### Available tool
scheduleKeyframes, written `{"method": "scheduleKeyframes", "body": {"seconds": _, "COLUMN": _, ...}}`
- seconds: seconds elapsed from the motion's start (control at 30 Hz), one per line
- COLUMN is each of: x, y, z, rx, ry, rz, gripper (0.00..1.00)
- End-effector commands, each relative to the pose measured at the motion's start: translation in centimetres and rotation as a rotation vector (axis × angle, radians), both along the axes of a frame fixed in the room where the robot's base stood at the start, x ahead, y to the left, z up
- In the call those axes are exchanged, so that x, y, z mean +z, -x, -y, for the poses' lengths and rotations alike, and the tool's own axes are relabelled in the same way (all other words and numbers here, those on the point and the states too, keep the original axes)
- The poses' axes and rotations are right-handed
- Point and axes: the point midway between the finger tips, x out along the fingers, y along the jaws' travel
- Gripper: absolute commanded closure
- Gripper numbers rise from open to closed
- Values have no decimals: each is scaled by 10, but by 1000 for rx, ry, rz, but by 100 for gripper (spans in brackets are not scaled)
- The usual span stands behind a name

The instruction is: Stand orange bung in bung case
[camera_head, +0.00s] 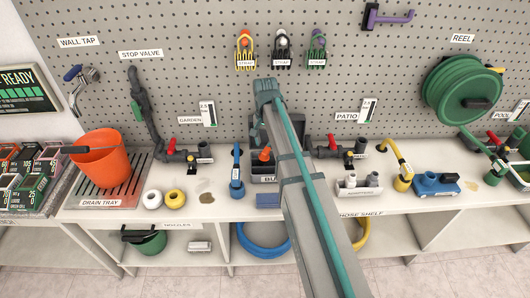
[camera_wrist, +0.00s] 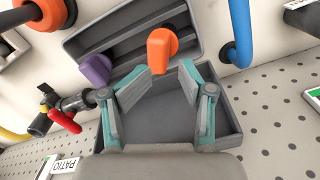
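The orange bung (camera_wrist: 162,50) shows in the wrist view just past my fingertips, between their lines. It also shows in the head view (camera_head: 265,154), left of my arm. The grey bung case (camera_wrist: 232,118) is open below my gripper, and its dark inside shows between my fingers. A purple bung (camera_wrist: 97,69) is at the case's other section, left of the orange one. My gripper (camera_wrist: 166,73) is open, with a finger on either side and nothing visibly held. In the head view my arm hides the gripper and part of the case (camera_head: 285,163).
A blue pipe (camera_wrist: 240,30) rises right of the case in the wrist view. A valve with a red handle (camera_wrist: 65,119) is close on the left. The pegboard (camera_wrist: 275,120) stands close behind the case. An orange bucket (camera_head: 100,160) stands far left on the drain tray.

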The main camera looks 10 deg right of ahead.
Motion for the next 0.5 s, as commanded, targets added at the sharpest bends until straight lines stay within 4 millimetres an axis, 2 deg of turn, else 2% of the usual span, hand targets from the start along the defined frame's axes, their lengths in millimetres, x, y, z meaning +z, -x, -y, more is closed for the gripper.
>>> {"method": "scheduleKeyframes", "body": {"seconds": 0.2, "x": 32, "y": -2, "z": 0, "rx": 0, "ry": 0, "rz": 1, "gripper": 51}}
{"method": "scheduleKeyframes", "body": {"seconds": 0.5, "x": 50, "y": -1, "z": 0, "rx": 0, "ry": -1, "rz": 1, "gripper": 51}}
